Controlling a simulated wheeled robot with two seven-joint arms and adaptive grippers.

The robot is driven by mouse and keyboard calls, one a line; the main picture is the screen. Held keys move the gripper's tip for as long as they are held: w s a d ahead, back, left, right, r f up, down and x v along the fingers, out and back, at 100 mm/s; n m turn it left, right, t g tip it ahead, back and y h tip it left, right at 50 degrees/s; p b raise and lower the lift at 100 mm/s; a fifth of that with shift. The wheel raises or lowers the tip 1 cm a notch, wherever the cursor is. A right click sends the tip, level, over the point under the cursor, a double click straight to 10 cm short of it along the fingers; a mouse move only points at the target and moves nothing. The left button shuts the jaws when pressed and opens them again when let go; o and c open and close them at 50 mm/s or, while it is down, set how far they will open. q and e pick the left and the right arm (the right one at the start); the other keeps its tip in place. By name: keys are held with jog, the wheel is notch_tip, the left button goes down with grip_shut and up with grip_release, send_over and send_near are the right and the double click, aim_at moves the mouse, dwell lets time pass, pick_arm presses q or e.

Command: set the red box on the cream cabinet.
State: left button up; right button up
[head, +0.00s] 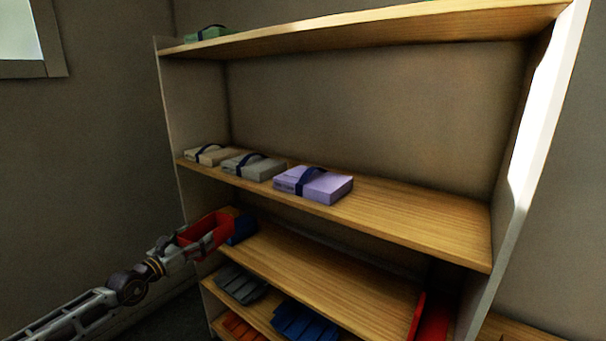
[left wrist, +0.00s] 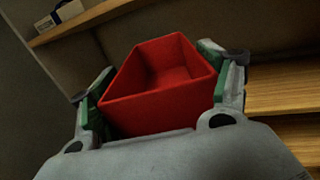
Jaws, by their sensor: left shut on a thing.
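The red box (head: 215,228) is an open-topped bin, held at the left end of the shelf unit, in front of its lower shelf. My left gripper (head: 193,243) is shut on it. In the left wrist view the red box (left wrist: 165,88) sits between the green-padded fingers, one on each side, and its inside looks empty. I see no thing that is clearly a cream cabinet. My right gripper is not in view.
A wooden shelf unit (head: 420,218) with pale sides fills the middle. Strapped bundles, one purple (head: 313,184), lie on its middle shelf, whose right part is bare. A blue thing (head: 242,229) is beside the red box. Grey, blue and orange things lie lower; another red thing (head: 432,318) stands lower right.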

pick_arm(q)
jog(key=s+d+f, duration=0.1)
jog(key=s+f, duration=1.9)
jog(key=s, duration=0.2)
jog(key=d+n+t+y, duration=0.1)
jog(key=d+n+y, duration=0.3)
jog(key=d+y, duration=0.3)
jog(key=shift+d+f+n+t, duration=0.15)
jog(key=shift+d+n+t, duration=0.2)
jog(key=shift+d, duration=1.1)
dwell(1.9)
jog(key=shift+d, duration=0.1)
jog(key=shift+s+d, duration=0.1)
dwell(0.7)
